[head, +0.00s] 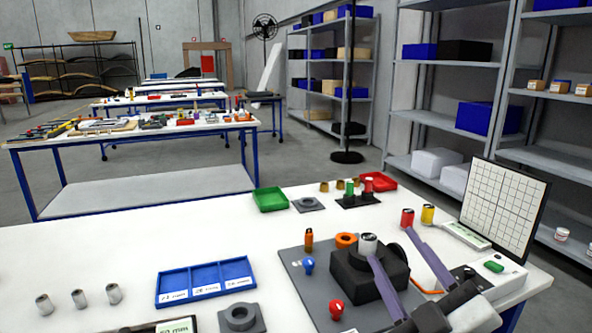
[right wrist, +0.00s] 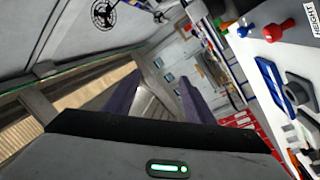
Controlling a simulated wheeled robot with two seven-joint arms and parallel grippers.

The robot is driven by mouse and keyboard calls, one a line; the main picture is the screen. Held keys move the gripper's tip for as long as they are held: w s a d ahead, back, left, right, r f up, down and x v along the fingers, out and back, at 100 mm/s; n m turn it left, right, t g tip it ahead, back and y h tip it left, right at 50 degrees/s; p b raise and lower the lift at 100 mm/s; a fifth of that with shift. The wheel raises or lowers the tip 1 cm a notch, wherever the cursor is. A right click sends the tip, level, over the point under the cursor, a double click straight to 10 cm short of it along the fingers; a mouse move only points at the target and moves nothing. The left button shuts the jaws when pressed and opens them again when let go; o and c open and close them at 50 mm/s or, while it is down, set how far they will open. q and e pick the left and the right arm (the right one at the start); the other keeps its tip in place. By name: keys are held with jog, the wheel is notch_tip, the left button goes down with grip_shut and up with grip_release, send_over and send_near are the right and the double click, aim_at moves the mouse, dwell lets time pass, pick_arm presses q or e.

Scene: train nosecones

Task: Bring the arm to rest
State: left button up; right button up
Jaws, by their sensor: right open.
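My right gripper (head: 389,245) comes in from the lower right of the head view, its two purple fingers spread apart. In the right wrist view the fingers (right wrist: 153,92) are apart with nothing between them, only the distant room. In the head view the fingers overlap a black block (head: 350,272) on a dark grey board (head: 312,282). A silver cylinder (head: 368,243) shows at the block, by the tip of one finger. I cannot tell how far above the block the fingers are. My left gripper is not in view.
The white table holds a blue tray (head: 205,281), a green tray (head: 270,200), a red tray (head: 378,181), small silver cylinders (head: 78,298), a grey holder (head: 240,318), and red (head: 407,217) and yellow (head: 428,214) cylinders. A gridded panel (head: 505,207) stands at right. The table's left part is mostly clear.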

jog(key=s+d+f+m+g+h, duration=0.2)
jog(key=f, duration=0.4)
jog(key=s+d+f+m+g+h, duration=0.1)
jog(key=s+d+f+m+g, duration=0.15)
jog(key=f, duration=0.45)
jog(key=s+d+f+m+g, duration=0.2)
jog(key=s+f+m+g, duration=0.2)
jog(key=s+f+g, duration=1.25)
jog(key=s+a+f+t+y, duration=0.1)
jog(key=a+f+t, duration=0.1)
jog(key=f+t, duration=0.3)
jog(key=a+f+t+y, duration=0.1)
jog(key=a+f+t, duration=0.2)
jog(key=f, duration=0.7)
jog(key=shift+s+a+f+t, duration=0.15)
jog(key=shift+s+a+t, duration=0.2)
jog(key=shift+t, duration=0.65)
